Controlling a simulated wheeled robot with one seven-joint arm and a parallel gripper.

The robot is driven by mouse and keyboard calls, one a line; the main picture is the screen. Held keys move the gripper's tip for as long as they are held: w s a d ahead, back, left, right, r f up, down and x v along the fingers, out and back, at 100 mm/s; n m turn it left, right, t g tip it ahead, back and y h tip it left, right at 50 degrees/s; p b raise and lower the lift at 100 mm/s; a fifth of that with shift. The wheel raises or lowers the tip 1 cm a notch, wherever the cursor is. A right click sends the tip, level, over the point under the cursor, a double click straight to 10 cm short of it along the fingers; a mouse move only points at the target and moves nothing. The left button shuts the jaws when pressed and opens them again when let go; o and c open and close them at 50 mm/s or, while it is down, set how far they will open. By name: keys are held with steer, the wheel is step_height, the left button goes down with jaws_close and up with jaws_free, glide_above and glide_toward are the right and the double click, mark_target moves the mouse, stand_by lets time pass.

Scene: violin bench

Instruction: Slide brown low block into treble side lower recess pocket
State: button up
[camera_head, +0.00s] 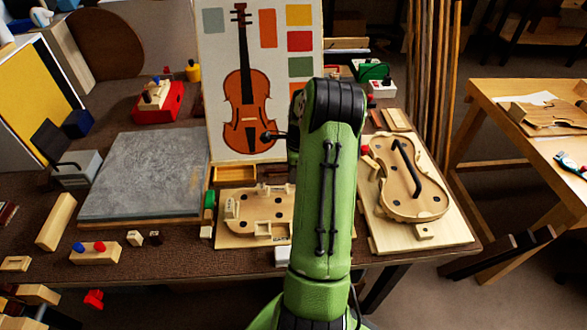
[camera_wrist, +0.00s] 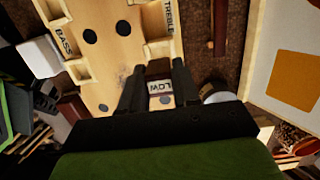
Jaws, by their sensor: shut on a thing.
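My gripper (camera_wrist: 159,92) is shut on the brown low block (camera_wrist: 160,87), whose pale label reads LOW, in the wrist view. A dark finger stands on each side of it. The pale wooden mould board (camera_wrist: 108,67) lies beyond, with BASS on the left and TREBLE on the right. A walled recess pocket (camera_wrist: 158,50) on the treble side is just above the block in the picture; the height between them is unclear. Another pocket (camera_wrist: 75,71) is on the bass side. In the head view my arm hides the gripper, the block and the right part of the board (camera_head: 232,238).
A violin body on a board (camera_head: 376,230) lies to the right of my arm. A grey slab (camera_head: 145,175) lies to the left. A violin picture panel (camera_head: 225,75) stands behind the mould board. Small blocks (camera_head: 134,238) lie along the front left of the bench.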

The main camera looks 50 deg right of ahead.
steer(key=shift+f+b, duration=0.6)
steer(key=shift+f, duration=0.75)
steer(key=shift+f+b, duration=0.3)
steer(key=shift+f, duration=0.7)
stand_by(0.6)
steer(key=o, duration=1.1)
steer(key=r+p, duration=0.1)
steer(key=r, duration=0.4)
steer(key=s+d+r+p, duration=0.1)
steer(key=r, duration=0.4)
steer(key=r+p, duration=0.2)
steer(key=r, duration=0.3)
steer(key=shift+s+d+r, duration=0.15)
steer(key=shift+s+r, duration=0.1)
steer(key=shift+r, duration=0.1)
